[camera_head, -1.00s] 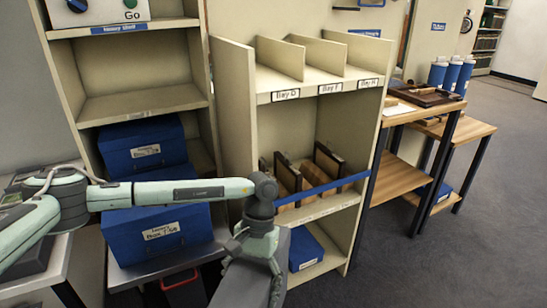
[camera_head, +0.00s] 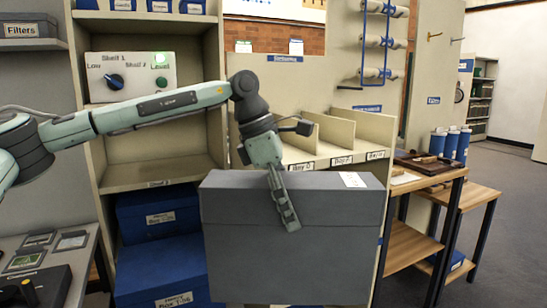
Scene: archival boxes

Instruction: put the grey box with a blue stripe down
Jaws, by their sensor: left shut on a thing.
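A large grey box (camera_head: 290,250) with a lid fills the lower middle of the head view, in front of the shelving. A small white label (camera_head: 352,180) is on its top at the right. I see no blue stripe on the faces in view. My left gripper (camera_head: 284,200) comes down over the top edge of the box and is shut on it. One finger lies against the near face; the other is hidden. What is under the box cannot be seen. My right gripper is not in view.
An empty shelf compartment (camera_head: 150,165) lies behind the arm, with blue boxes (camera_head: 160,215) below it. A wooden side table (camera_head: 410,245) stands to the right. Open floor (camera_head: 510,210) lies beyond it.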

